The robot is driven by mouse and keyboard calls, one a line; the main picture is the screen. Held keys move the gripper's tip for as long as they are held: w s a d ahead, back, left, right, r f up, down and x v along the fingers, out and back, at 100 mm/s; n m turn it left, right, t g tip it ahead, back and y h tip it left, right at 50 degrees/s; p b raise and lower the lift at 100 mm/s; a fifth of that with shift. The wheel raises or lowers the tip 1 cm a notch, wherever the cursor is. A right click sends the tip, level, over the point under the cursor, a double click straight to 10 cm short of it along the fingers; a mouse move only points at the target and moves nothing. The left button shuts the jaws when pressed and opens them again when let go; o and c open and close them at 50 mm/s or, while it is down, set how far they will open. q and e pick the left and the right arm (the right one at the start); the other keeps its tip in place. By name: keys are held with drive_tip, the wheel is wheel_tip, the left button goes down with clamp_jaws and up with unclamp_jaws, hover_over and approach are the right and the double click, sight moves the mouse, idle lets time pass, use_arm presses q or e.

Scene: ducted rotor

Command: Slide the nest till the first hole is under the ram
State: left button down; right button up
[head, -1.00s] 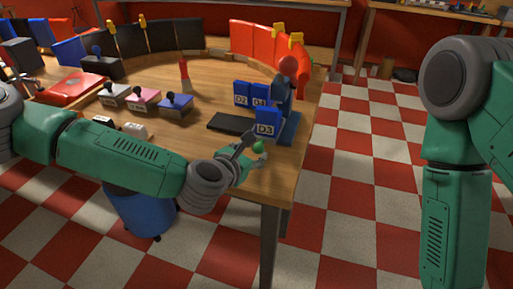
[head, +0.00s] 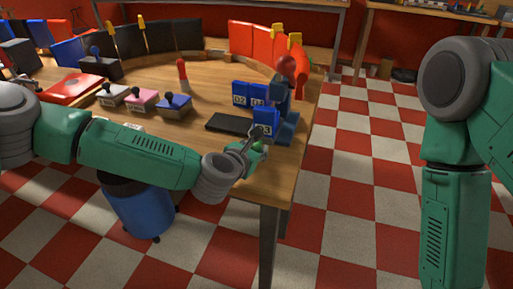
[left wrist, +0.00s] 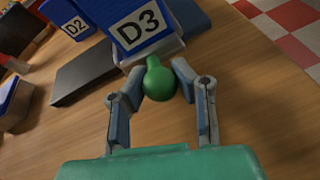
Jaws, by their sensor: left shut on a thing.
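A blue press (head: 285,105) with a red ball on top stands near the table's right edge. A blue block marked D3 (head: 269,116) is at its front; it shows large in the left wrist view (left wrist: 140,22). A pale part under the block (left wrist: 172,46) has a green knob (left wrist: 160,82) sticking out toward me. My left gripper (head: 262,144) is shut on this knob, with one finger on each side of it in the left wrist view. I cannot make out the ram or the holes. My right gripper is out of view.
A dark flat plate (head: 228,124) lies left of the press, with blue blocks such as D2 (head: 240,95) behind it. Grey, pink and blue switch boxes (head: 175,104) stand further left. The table's right edge is close to the press.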

use_arm(q)
drive_tip(key=shift+s+d, duration=0.1)
drive_tip(key=shift+d, duration=0.25)
drive_tip(key=c, duration=1.2)
unclamp_jaws()
drive_tip(key=v, duration=1.2)
